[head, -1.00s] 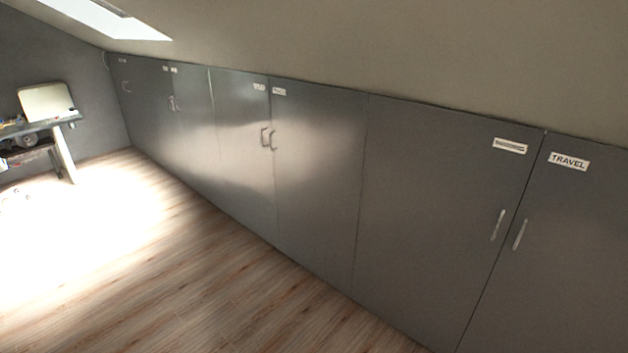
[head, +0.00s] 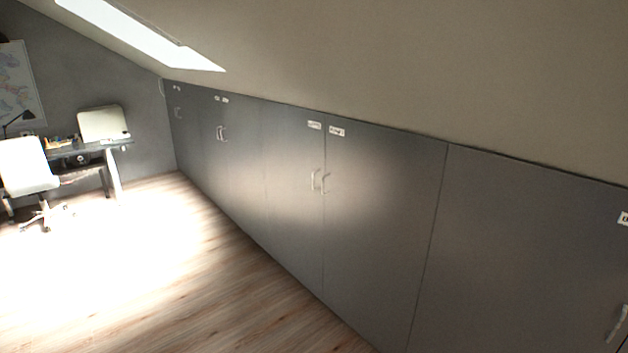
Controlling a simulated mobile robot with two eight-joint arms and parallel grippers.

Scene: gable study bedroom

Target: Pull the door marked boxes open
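A row of grey cupboard doors runs under the sloped ceiling. A middle pair has a left door (head: 285,200) and a right door (head: 380,220), each with a small white label and a handle near their shared edge. The left label (head: 314,125) and right label (head: 337,132) are too small to read. A farther pair has handles (head: 222,133), and another handle (head: 178,112) shows at the far end. I cannot tell which door is marked boxes. The doors in view look shut. Neither gripper is in view.
The wooden floor (head: 230,290) along the doors is clear. A desk (head: 90,147) and a white swivel chair (head: 27,167) stand at the far left, by strong sunlight on the floor. A skylight (head: 140,32) is above. A nearer door handle (head: 617,323) shows at the right edge.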

